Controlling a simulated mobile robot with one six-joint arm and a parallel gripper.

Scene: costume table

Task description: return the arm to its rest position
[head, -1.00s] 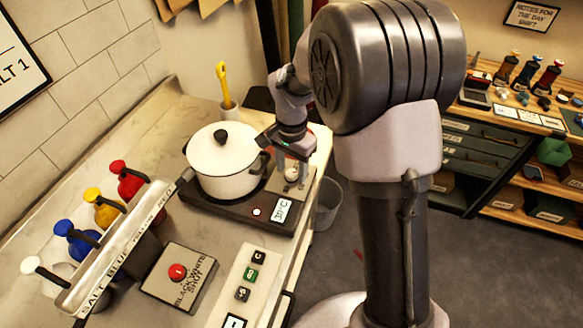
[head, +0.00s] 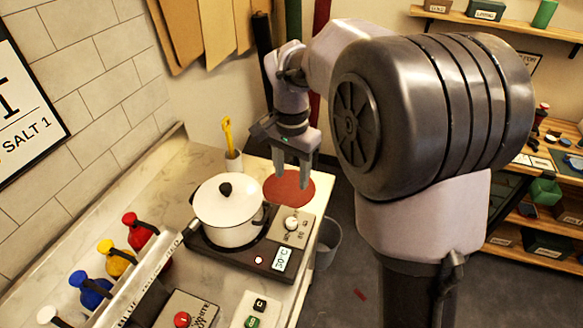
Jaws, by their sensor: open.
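My gripper (head: 292,184) is in the head view, pointing down above the back right of the counter, over a red round mat (head: 278,196). Its two fingers are apart and nothing shows between them. My arm reaches in from the right and bends down to it. A white lidded pot (head: 228,207) with a black knob stands on the hot plate (head: 268,252), left of and nearer than the gripper. The gripper looks clear of the pot. The exact height of the fingertips over the mat cannot be told.
A holder with a yellow utensil (head: 229,140) stands behind the pot. Dye bottles, red (head: 137,229), yellow (head: 114,258) and blue (head: 91,290), stand in a rack at left. A grey bin (head: 328,245) is on the floor beside the counter. Shelves (head: 545,208) stand at right.

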